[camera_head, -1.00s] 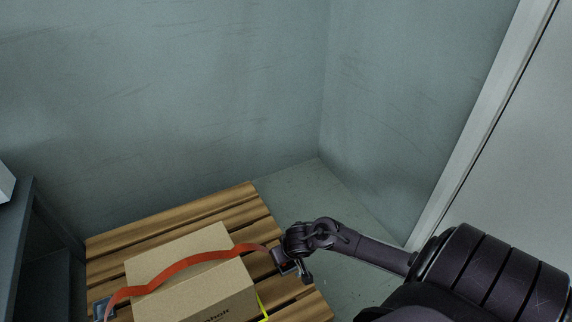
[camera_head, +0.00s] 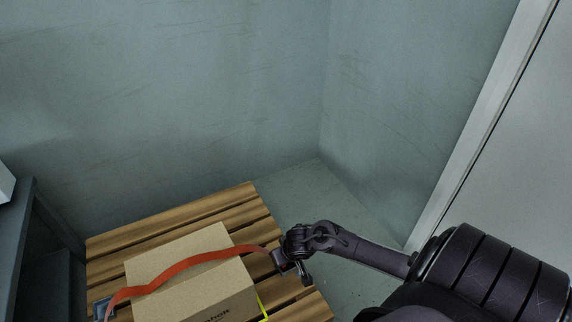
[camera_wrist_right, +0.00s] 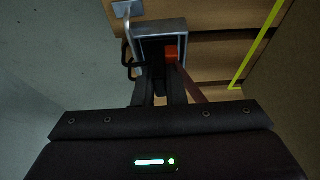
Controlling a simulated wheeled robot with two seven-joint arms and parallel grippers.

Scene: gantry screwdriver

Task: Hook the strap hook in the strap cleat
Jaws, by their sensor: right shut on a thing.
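An orange strap (camera_head: 190,262) runs over a cardboard box (camera_head: 215,287) on a wooden pallet (camera_head: 165,220). Its left end meets a dark bracket (camera_head: 102,309). Its right end reaches my right gripper (camera_head: 283,262) at the pallet's right edge. In the right wrist view my gripper (camera_wrist_right: 160,88) is shut on the strap hook, a grey metal frame (camera_wrist_right: 160,27) with a bent rod at its left. Orange strap shows inside the frame. A small pale plate (camera_wrist_right: 127,8), perhaps the strap cleat, sits beside the rod's upper end; I cannot tell whether they touch. My left gripper is out of view.
A yellow line (camera_wrist_right: 257,50) runs along the pallet's slats beside the box. A dark shelf or table (camera_head: 28,240) stands at the left. Walls close off the back, and the floor (camera_head: 325,195) right of the pallet is bare.

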